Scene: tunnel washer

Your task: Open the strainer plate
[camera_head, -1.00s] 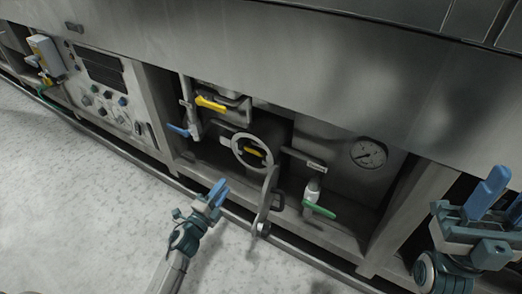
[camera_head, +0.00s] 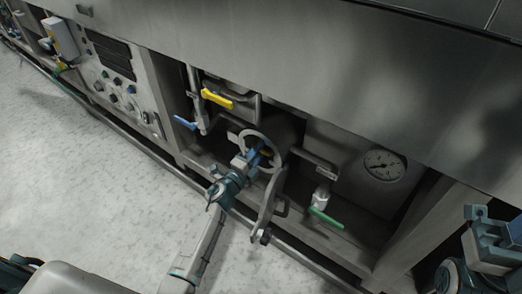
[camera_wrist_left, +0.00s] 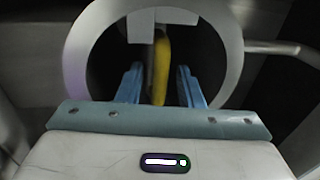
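A grey ring (camera_head: 279,150) stands in the open bay of the machine, with a bent grey lever (camera_head: 268,205) hanging below it. A yellow handle (camera_wrist_left: 161,68) shows inside the ring (camera_wrist_left: 233,55) in the left wrist view. My left gripper (camera_wrist_left: 158,84) is open at the ring, its blue fingers on either side of the yellow handle with gaps visible. In the head view the left gripper (camera_head: 259,153) covers most of that handle. I cannot tell which part is the strainer plate. My right gripper (camera_head: 488,243) is at the right edge, its fingertips cut off.
A yellow valve lever (camera_head: 217,98) and a blue one (camera_head: 185,122) are left of the ring. A green valve lever (camera_head: 326,218) and a pressure gauge (camera_head: 385,165) are right of it. A control panel (camera_head: 118,75) stands at left. The floor in front is clear.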

